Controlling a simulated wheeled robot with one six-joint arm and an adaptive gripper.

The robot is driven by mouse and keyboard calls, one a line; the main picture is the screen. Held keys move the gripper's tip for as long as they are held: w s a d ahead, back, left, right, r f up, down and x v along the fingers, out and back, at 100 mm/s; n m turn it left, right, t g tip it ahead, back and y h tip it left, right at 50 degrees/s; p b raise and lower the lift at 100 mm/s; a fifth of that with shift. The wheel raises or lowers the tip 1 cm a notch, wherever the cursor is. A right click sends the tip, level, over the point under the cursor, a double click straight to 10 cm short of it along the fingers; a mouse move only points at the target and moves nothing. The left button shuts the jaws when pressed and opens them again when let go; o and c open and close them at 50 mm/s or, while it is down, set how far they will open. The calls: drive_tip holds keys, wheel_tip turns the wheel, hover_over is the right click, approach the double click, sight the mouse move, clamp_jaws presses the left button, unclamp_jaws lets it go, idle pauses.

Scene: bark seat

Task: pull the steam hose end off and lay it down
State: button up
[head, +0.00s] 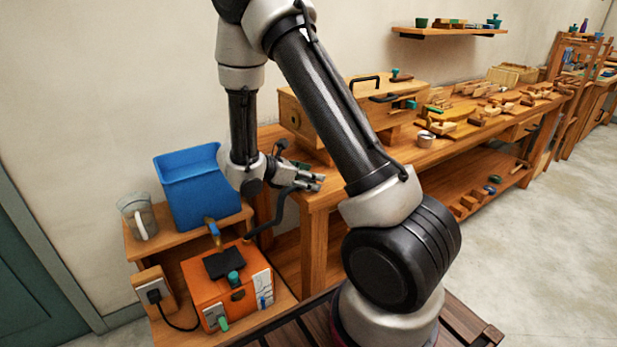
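The black steam hose (277,216) rises in a bend from beside the orange boiler box (215,276) to my gripper. My gripper (316,182) points right, at the near left end of the workbench, below and in front of the wooden steam chest (308,118). The upper end of the hose meets the fingers, but I cannot tell whether they are closed on it. The hose's lower end by the boiler is unclear. My own arm covers part of the chest, and any hose fitting there is not clear.
A blue bin (190,178) and a grey jug (138,216) stand on the small wooden stand at left. A plug and cord (156,297) are beside the boiler. The workbench (430,157) carries several wooden parts and a small cup (425,139). Open floor (540,250) lies to the right.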

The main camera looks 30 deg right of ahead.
drive_tip(key=v, duration=1.2)
